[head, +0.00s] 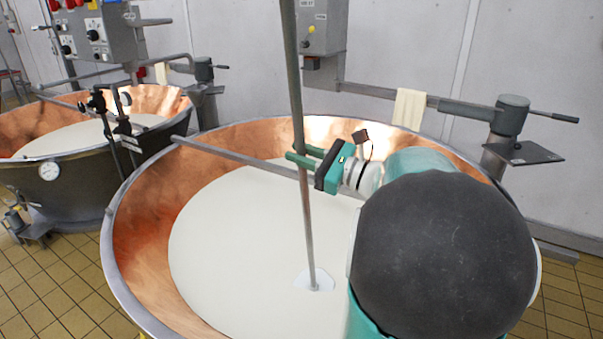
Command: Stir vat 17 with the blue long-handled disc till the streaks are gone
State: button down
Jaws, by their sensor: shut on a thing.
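The large copper vat (140,224) in front of me holds smooth cream-white liquid (235,235), with no clear streaks visible. Its number cannot be read for certain. A long grey handle (295,80) stands nearly upright in the vat, tilted slightly, and runs out of the top of the picture. At its lower end a pale disc (314,281) shows at the liquid surface; it looks whitish rather than clearly blue, and any part below the surface is hidden. My gripper (301,156), with green fingers, is shut on the handle above the liquid. My arm covers the vat's right side.
A grey bar (235,158) crosses the vat behind the handle. A wall-side pipe (370,90) with a hanging cloth (409,108) and a swivel fitting (510,115) runs behind. A second copper vat (165,100) stands at left. Tiled floor (45,290) is open at lower left.

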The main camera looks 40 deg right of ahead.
notch_tip(320, 180, up, 34)
dwell(1.0)
jog(key=shift+s, duration=0.15)
dwell(0.8)
